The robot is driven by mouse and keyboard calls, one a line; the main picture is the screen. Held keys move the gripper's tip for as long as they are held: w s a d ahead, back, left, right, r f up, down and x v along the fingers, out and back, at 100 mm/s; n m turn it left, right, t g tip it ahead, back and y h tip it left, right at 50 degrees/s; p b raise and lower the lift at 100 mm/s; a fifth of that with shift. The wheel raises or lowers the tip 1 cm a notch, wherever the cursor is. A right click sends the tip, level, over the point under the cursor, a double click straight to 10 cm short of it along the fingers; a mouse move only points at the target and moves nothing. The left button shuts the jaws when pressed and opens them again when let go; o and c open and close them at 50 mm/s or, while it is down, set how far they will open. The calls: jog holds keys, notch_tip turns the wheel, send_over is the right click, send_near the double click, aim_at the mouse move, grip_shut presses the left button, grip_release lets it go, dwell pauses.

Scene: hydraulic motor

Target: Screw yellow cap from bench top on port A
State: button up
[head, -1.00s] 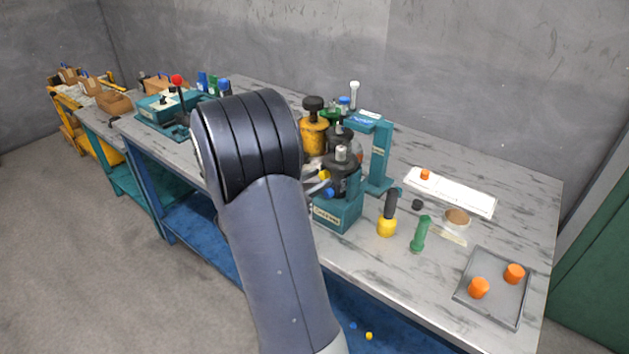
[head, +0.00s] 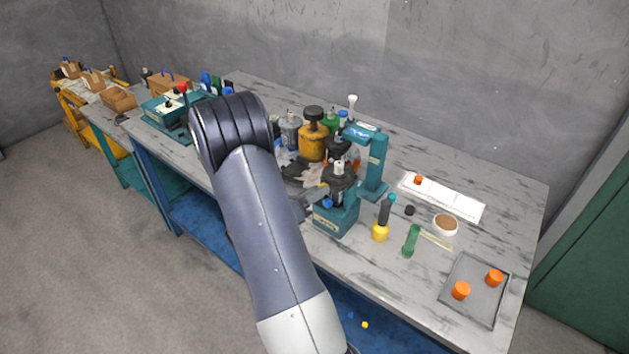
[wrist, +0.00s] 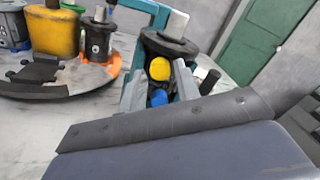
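The dark hydraulic motor (head: 341,186) stands upright in a teal fixture (head: 336,219) on the bench. In the wrist view, the yellow cap (wrist: 160,69) is at the motor's side, just above a blue cap (wrist: 158,98). The blue cap also shows in the head view (head: 327,202). My gripper (head: 307,203) is close beside the motor on its left, partly hidden by my arm. A grey finger-like part stands right of the yellow cap in the wrist view. Whether the gripper grips the cap, and whether the cap is seated on the port, I cannot tell.
A yellow-black container (head: 313,140) and several bottles stand behind the motor. A grey tray (head: 475,300) holds orange caps at the right edge.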

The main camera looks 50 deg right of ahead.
jog(key=shift+n+p, duration=0.3)
jog(key=shift+n, duration=0.5)
jog(key=shift+c, duration=0.4)
grip_shut()
jog(key=m+b, duration=0.5)
jog(key=b, duration=0.1)
jog(key=shift+m, duration=0.4)
jog(key=shift+f+b, duration=0.1)
jog(key=shift+b, duration=0.3)
